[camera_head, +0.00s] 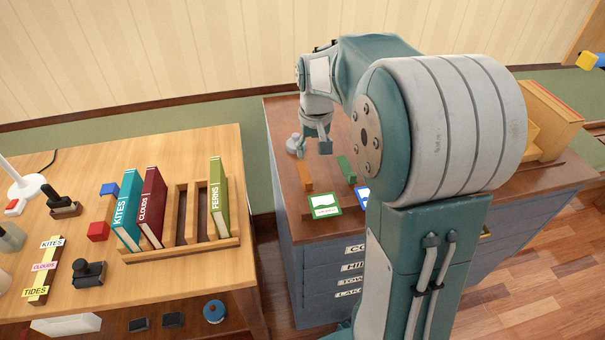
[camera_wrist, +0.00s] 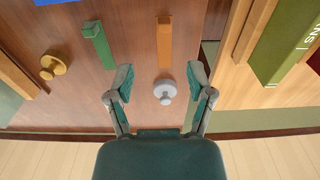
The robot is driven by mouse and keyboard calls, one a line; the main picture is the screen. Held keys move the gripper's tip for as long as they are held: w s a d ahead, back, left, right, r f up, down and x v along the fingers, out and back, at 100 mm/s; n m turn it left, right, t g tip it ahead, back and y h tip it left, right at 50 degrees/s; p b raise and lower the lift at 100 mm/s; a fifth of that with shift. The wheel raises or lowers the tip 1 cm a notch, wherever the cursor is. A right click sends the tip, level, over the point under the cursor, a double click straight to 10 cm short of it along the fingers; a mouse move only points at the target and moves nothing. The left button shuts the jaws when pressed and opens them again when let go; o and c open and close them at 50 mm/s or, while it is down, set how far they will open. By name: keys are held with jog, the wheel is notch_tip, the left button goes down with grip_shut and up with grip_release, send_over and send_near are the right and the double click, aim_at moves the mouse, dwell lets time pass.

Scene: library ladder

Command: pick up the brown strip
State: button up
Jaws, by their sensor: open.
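An orange-brown strip (camera_head: 304,177) lies on the dark wooden top of the grey cabinet, left of a green strip (camera_head: 346,168). In the wrist view the brown strip (camera_wrist: 164,40) lies beyond my fingertips, roughly in line with the gap between them. The green strip (camera_wrist: 97,43) is to its left there.
A grey knob (camera_wrist: 165,92) stands near my fingers, and a brass knob (camera_wrist: 53,65) is farther left. A green-framed card (camera_head: 324,205) lies in front of the strips. The desk (camera_head: 200,285) at left holds a book rack; a gap separates it from the cabinet.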

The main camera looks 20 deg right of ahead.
jog(key=w+d+f, duration=0.1)
jog(key=w+f, duration=0.1)
send_over(308, 181)
jog(key=f, duration=0.4)
jog(key=shift+s+d+f, duration=0.15)
jog(key=shift+s+f, duration=0.05)
jog(key=shift+f, duration=0.05)
jog(key=shift+d+f, duration=0.15)
jog(key=shift+f, duration=0.45)
jog(key=f, duration=0.4)
jog(key=shift+w+a+f, duration=0.1)
jog(key=shift+a+f, duration=0.1)
jog(key=shift+f, duration=0.1)
jog(key=shift+a+f, duration=0.1)
jog(key=shift+f, duration=0.1)
jog(key=c, duration=0.9)
